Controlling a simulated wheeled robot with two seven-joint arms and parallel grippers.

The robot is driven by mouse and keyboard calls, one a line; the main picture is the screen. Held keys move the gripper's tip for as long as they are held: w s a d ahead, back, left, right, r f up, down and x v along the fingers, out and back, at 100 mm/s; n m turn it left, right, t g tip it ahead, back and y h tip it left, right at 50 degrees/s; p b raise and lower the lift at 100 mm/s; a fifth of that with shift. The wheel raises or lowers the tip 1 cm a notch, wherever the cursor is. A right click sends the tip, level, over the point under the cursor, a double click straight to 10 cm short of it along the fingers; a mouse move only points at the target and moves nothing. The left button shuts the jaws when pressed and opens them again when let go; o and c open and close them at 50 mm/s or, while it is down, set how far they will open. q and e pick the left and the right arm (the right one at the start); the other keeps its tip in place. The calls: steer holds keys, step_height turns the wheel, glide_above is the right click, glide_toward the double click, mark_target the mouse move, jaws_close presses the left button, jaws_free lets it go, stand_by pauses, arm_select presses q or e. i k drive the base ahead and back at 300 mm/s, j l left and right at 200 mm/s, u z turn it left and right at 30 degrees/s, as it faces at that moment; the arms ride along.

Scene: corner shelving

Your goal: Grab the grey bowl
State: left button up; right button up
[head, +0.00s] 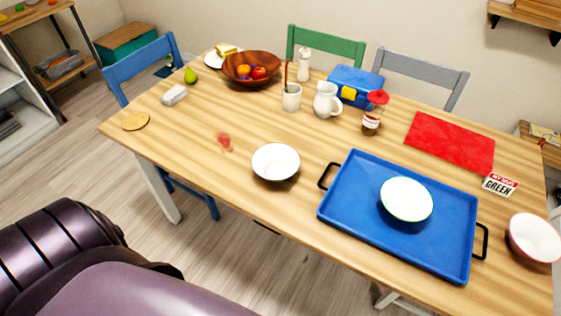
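A bowl with a white inside and a dark rim (276,162) stands upright on the wooden table near its front edge, left of the blue tray. Its outer side is mostly hidden, so its grey colour is hard to confirm. A white bowl with a green rim (406,199) sits on the blue tray (345,231). A bowl with a pinkish-red outside (534,238) stands at the table's right end. Neither of my grippers is in view.
The wooden table (205,113) also holds a brown fruit bowl (236,71), a white pitcher (327,100), a red-lidded jar (373,113) and a red mat (452,141). A reddish smear (224,142) lies left of the dark-rimmed bowl. Chairs stand around the table.

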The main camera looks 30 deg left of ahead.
mark_target(275, 162)
steer(key=j, duration=1.35)
steer(key=k+u, duration=0.05)
